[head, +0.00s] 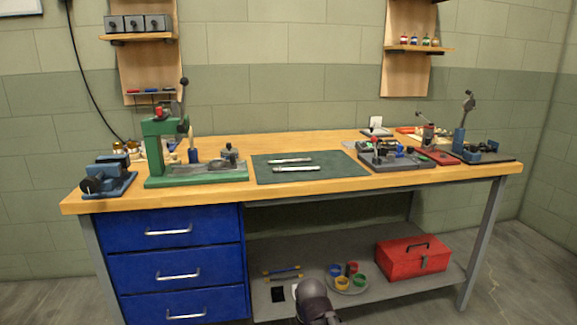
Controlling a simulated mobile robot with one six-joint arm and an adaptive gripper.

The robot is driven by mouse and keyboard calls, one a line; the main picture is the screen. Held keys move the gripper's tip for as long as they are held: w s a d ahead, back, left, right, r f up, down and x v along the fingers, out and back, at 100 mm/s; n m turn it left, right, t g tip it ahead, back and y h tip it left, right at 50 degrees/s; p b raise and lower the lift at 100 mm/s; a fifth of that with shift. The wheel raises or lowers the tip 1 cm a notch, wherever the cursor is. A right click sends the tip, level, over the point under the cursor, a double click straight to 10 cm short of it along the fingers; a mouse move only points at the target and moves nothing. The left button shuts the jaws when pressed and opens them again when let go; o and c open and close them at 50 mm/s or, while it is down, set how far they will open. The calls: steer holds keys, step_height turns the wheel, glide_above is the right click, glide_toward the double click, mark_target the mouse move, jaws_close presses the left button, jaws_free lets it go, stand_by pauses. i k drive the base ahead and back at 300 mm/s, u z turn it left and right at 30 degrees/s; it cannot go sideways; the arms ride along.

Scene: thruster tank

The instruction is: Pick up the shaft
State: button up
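Two slim silvery metal rods lie side by side on a dark green mat (330,172) on the wooden workbench. The nearer rod (297,169) looks slightly longer, and the farther rod (290,160) lies just behind it. Either could be the shaft; I cannot tell which. A rounded grey part of my arm shows at the bottom edge, in front of the lower shelf and well below the mat. My gripper's fingers are not visible.
A green press (165,145) and a blue vise (108,180) stand left of the mat. A dark tray of small parts (395,163) and a blue lever tool (470,148) stand right. A red toolbox (413,256) sits on the lower shelf. The bench's front edge by the mat is clear.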

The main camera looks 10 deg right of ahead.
mark_target(307, 160)
steer(key=z, duration=0.05)
steer(key=k, duration=0.6)
steer(key=z, duration=0.2)
steer(key=i, duration=1.45)
steer(key=u, duration=0.25)
